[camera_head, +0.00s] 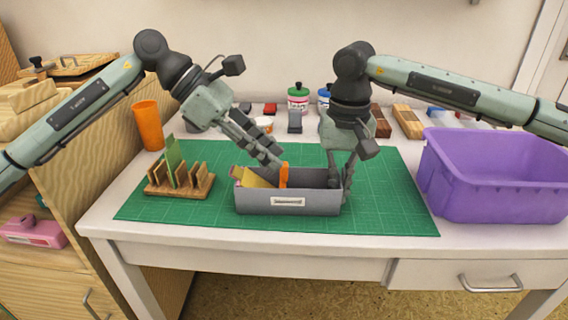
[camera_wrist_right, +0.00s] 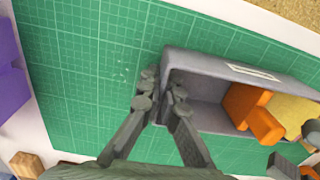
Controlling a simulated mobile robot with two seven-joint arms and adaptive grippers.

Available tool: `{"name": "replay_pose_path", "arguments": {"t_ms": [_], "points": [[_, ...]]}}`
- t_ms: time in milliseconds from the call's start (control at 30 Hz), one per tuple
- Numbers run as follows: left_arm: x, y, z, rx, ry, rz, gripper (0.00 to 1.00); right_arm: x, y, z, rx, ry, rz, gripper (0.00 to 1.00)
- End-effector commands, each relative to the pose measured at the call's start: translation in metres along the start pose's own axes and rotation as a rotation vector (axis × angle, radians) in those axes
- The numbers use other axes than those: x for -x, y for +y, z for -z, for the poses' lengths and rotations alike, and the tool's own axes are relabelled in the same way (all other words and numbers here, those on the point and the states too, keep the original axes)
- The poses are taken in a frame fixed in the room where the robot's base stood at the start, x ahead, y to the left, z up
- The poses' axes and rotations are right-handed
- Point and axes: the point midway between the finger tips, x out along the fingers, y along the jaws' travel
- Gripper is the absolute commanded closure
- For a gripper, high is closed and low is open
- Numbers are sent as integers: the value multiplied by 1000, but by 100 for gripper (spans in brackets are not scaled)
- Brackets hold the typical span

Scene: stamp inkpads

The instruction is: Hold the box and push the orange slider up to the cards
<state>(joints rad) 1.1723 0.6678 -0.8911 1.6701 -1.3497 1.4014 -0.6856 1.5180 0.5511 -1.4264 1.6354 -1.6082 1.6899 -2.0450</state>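A grey box (camera_head: 300,205) with a white label sits on the green mat; it also shows in the right wrist view (camera_wrist_right: 215,118). Yellow cards (camera_head: 258,178) lean in its left part. An upright orange slider (camera_head: 284,176) stands inside, just right of the cards; its tab also shows in the right wrist view (camera_wrist_right: 258,123). My right gripper (camera_wrist_right: 162,97) is shut on the box's right end wall, one finger inside and one outside.
A wooden rack (camera_head: 180,188) with a green card stands left of the box. An orange cup (camera_head: 148,124) is behind it. A purple bin (camera_head: 490,180) stands at the right. Stamps and ink pots line the back. The mat (camera_head: 385,200) is clear right of the box.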

Motion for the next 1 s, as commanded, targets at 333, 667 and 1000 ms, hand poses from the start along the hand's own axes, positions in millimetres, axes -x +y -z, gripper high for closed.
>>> {"name": "replay_pose_path", "arguments": {"t_ms": [333, 667, 1000], "points": [[-39, 0, 0, 0, 0, 0, 72, 0, 0, 0, 0, 0, 0, 100], [-41, 0, 0, 0, 1, 0, 76, 0, 0, 0, 0, 0, 0, 100], [-41, 0, 0, 0, 1, 0, 100, 0, 0, 0, 0, 0, 0, 100]]}}
